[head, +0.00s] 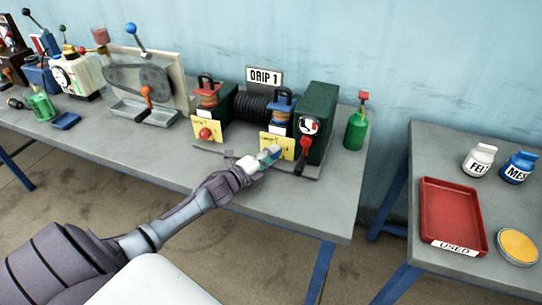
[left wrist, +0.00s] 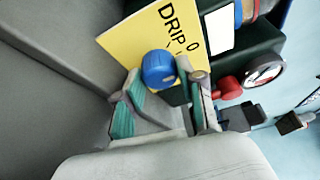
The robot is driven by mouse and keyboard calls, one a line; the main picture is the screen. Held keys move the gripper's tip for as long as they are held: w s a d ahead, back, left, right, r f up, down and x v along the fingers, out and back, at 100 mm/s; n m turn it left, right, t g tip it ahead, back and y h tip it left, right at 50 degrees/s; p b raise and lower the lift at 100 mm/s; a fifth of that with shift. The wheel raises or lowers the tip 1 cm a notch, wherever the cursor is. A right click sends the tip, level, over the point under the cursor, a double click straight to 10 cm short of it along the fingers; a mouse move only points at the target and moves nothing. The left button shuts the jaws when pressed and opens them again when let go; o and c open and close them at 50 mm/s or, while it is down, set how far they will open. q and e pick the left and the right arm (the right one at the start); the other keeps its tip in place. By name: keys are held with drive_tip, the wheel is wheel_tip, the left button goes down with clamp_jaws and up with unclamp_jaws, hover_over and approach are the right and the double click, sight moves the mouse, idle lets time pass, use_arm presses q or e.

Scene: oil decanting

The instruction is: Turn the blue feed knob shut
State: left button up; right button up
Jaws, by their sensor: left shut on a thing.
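The blue feed knob (left wrist: 158,68) sits in front of a yellow DRIP card (left wrist: 143,38) on the drip unit. In the head view the blue knob (head: 276,152) shows just beyond my left gripper (head: 262,160), which reaches in from the front left. In the left wrist view my left gripper (left wrist: 165,98), with teal pads, is shut on the blue knob, with a finger on each side of it. The fingers hide the knob's lower part. How far the knob is turned cannot be told. My right gripper is not in view.
The DRIP 1 unit has a red knob (head: 205,133) on its left card and a red-handled gauge (head: 308,126) close to the right of my gripper. A green bottle (head: 356,130) stands further right. A red USED tray (head: 452,212) lies on the separate right table.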

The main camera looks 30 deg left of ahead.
use_arm(q)
drive_tip(key=o, duration=1.1)
drive_tip(key=shift+o, duration=0.2)
drive_tip(key=shift+s, duration=0.1)
drive_tip(key=shift+s+f, duration=0.1)
drive_tip(key=shift+f, duration=0.2)
drive_tip(key=s, duration=0.4)
drive_tip(key=s+a+r, duration=0.1)
drive_tip(key=s, duration=0.1)
drive_tip(key=shift+s, duration=0.15)
drive_tip(key=shift+s+a+r, duration=0.1)
drive_tip(key=shift+s+r, duration=0.1)
drive_tip(key=shift+s, duration=0.45)
